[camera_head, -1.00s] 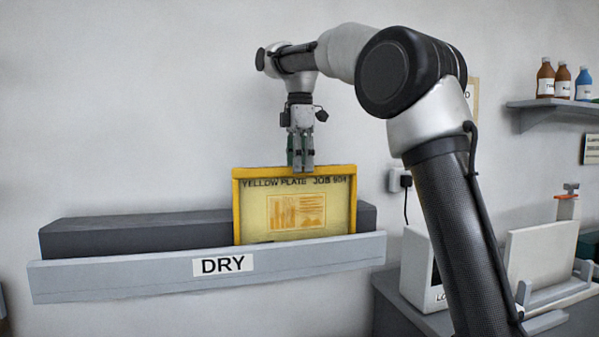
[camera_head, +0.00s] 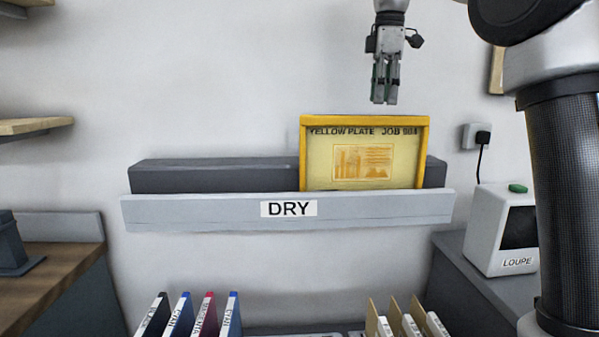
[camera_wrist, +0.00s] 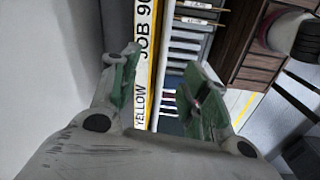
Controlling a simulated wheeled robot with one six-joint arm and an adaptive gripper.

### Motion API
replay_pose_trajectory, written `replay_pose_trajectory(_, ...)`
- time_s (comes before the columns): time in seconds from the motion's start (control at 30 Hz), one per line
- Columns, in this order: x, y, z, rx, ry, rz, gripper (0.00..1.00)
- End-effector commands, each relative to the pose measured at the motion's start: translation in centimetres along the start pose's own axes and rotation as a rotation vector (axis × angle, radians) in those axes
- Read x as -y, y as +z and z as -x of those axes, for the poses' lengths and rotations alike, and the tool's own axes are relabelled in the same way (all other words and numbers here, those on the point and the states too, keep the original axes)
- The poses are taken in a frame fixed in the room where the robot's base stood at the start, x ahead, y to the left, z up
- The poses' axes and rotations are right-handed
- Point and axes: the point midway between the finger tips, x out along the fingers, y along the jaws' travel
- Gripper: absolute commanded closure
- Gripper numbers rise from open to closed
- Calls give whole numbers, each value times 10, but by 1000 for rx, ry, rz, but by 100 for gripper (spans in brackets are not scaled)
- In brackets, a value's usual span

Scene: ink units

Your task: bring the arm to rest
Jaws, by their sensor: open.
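My gripper (camera_head: 385,84) hangs fingers down, open and empty, above and a little right of the middle of the yellow plate. The yellow plate (camera_head: 365,158), a yellow-framed screen marked YELLOW PLATE JOB 904, stands upright in the grey DRY rack (camera_head: 210,212) on the wall. A gap of bare wall shows between fingertips and frame. In the wrist view the two green-padded fingers (camera_wrist: 150,88) are apart, with the plate's top edge (camera_wrist: 143,65) beyond them.
A white LOUPE box (camera_head: 500,225) stands on a counter at right, below a wall socket (camera_head: 476,136). Several upright folders (camera_head: 207,315) and tan cards (camera_head: 405,318) are at the bottom. A wooden counter (camera_head: 50,275) is at left. The wall around the gripper is clear.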

Motion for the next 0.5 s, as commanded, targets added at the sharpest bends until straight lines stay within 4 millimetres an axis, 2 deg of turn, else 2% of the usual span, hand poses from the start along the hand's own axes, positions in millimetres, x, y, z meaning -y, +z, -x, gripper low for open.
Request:
replay_pose_trajectory(0.03, 18, 19, 0, -8, 19, -91, 54)
replay_pose_trajectory(0.13, 56, 54, -15, -35, 64, -313, 54)
replay_pose_trajectory(0.27, 114, 98, -50, -81, 120, -613, 54)
replay_pose_trajectory(0.4, 181, 137, -105, -141, 169, -926, 54)
replay_pose_trajectory(0.5, 223, 157, -147, -185, 196, -1115, 54)
